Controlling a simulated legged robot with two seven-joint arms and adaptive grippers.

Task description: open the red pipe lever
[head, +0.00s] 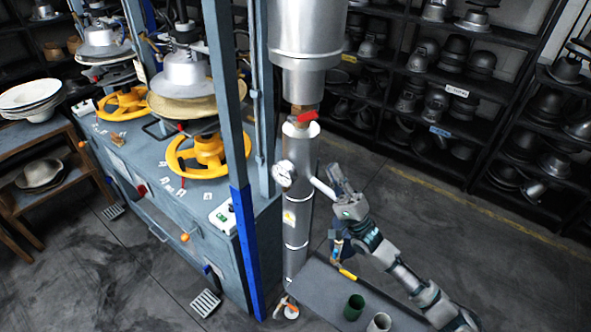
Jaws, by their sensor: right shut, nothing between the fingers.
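The red pipe lever (306,116) sits on a brass fitting just under the large metal cylinder (306,45), at the top of the vertical silver pipe (299,215). The lever lies nearly level, its right end slightly higher. My right gripper (336,174) comes in from the lower right. It is shut and empty, below and to the right of the lever in the picture, and looks apart from it. Its fingertips are small here and hard to make out. My left gripper is not in view.
A white round part (284,174) and a pale bar stick out from the pipe near my right gripper. A blue-grey press frame (229,110) stands left of the pipe. A dark bench (335,296) with a green cup (353,307) is below. Hat shelves (455,92) line the back.

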